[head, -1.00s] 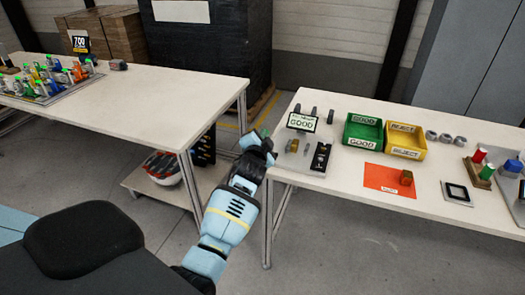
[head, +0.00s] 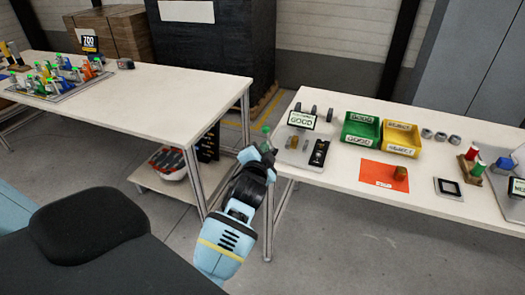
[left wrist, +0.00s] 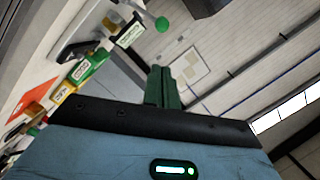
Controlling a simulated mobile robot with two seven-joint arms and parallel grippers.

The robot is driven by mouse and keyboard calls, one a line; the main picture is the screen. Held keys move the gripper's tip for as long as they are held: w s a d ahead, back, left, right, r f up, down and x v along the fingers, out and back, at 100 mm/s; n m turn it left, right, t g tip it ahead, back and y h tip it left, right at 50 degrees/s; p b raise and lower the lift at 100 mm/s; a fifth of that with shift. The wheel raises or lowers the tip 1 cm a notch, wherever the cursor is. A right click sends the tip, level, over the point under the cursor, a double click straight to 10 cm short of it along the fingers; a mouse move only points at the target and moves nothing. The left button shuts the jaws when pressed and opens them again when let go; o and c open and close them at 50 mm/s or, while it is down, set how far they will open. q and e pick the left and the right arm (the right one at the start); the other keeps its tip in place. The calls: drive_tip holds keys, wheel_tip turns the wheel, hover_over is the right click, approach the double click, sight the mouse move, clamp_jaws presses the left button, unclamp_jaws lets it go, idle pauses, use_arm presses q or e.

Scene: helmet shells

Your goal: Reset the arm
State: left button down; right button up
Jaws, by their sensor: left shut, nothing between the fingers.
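My left arm reaches up from the bottom middle of the head view. Its gripper (head: 266,137) is in the gap between the two white tables, close to the left end of the right table, and appears clear of it. In the left wrist view the dark green fingers (left wrist: 165,86) are together with nothing between them. My right gripper is in neither view.
The right table (head: 455,212) carries a GOOD sign (head: 302,119), a green bin (head: 361,132), a yellow bin (head: 401,140) and an orange mat (head: 377,176). The left table (head: 165,95) holds a rack of colourful items (head: 60,80). Floor is open in front.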

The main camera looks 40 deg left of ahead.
use_arm(q)
drive_tip(key=shift+s+d, duration=0.15)
drive_tip(key=shift+s, duration=0.25)
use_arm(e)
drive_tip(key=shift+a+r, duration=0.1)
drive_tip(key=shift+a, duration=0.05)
use_arm(q)
drive_tip(key=s+d+f+n+g+h+p, duration=0.1)
drive_tip(key=s+d+f+g+h, duration=0.15)
drive_tip(key=s+d+f, duration=0.65)
drive_tip(key=s+d+f+n+g+h, duration=0.15)
drive_tip(key=s+f+h, duration=0.25)
drive_tip(key=s+f, duration=1.15)
drive_tip(key=s+d+n+g+h, duration=0.1)
drive_tip(key=s+d, duration=0.1)
drive_tip(key=s, duration=0.5)
drive_tip(key=s+d+g+h, duration=0.1)
drive_tip(key=s+d, duration=0.2)
drive_tip(key=s, duration=0.5)
drive_tip(key=shift+d+f+n+p, duration=0.15)
drive_tip(key=shift+f+n+p, duration=0.1)
drive_tip(key=shift+n+p, duration=0.1)
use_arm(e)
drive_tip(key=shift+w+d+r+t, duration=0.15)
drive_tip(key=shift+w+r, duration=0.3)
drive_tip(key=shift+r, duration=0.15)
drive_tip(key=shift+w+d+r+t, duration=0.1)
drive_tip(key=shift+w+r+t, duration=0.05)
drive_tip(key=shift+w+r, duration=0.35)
